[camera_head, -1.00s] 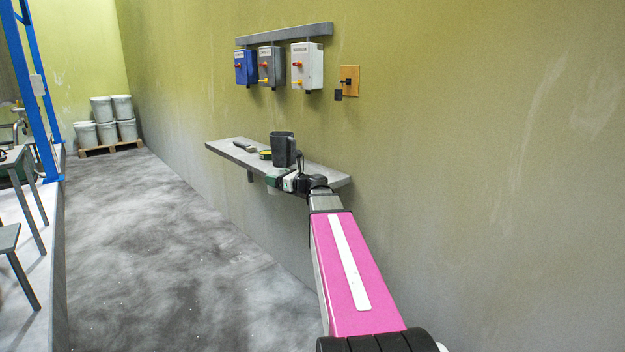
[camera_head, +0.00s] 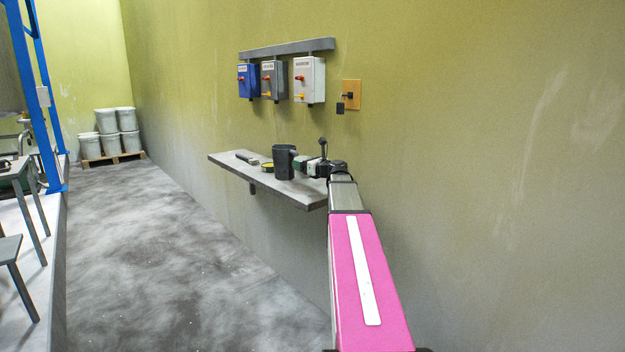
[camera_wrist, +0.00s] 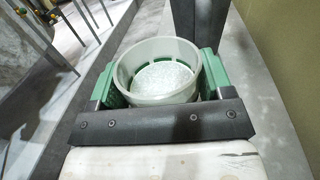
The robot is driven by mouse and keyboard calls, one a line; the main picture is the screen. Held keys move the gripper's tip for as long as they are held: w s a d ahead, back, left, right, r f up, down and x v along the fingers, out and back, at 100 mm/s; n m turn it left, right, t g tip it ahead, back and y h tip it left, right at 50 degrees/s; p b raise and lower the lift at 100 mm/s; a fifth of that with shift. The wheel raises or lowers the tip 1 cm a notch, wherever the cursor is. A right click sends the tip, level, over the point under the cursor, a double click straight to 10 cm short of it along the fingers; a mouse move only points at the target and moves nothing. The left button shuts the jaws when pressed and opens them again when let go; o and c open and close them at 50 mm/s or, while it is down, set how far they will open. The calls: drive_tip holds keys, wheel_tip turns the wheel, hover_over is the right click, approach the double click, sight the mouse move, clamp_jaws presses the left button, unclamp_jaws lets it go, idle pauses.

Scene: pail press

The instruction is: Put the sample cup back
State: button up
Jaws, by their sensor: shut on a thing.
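The sample cup (camera_wrist: 157,72) is a pale translucent round cup with whitish grainy stuff inside, seen from above in the wrist view. My gripper (camera_wrist: 163,82) is shut on it, a green finger at each side. In the head view my gripper (camera_head: 301,165) is over the right part of the grey wall shelf (camera_head: 300,196), just right of a dark jug (camera_head: 283,164). The cup cannot be made out there. I cannot tell whether its base touches the shelf.
The dark jug also stands close beyond the cup in the wrist view (camera_wrist: 186,22). A yellow-topped round tin (camera_head: 267,167) and a dark tool (camera_head: 246,158) lie left of it. Switch boxes (camera_head: 308,80) hang above. White pails (camera_head: 107,133) stand far left.

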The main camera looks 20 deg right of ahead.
drive_tip(key=shift+w+d+f, duration=0.1)
drive_tip(key=shift+d+f, duration=0.55)
drive_tip(key=shift+f, duration=0.4)
drive_tip(key=shift+s+d+f, duration=0.1)
drive_tip(key=shift+d+f, duration=0.55)
drive_tip(key=shift+f, duration=0.45)
drive_tip(key=shift+w+d+f, duration=0.1)
drive_tip(key=shift+d+f, duration=0.55)
drive_tip(key=shift+f, duration=0.4)
drive_tip(key=o, duration=1.1)
drive_tip(key=v, duration=1.2)
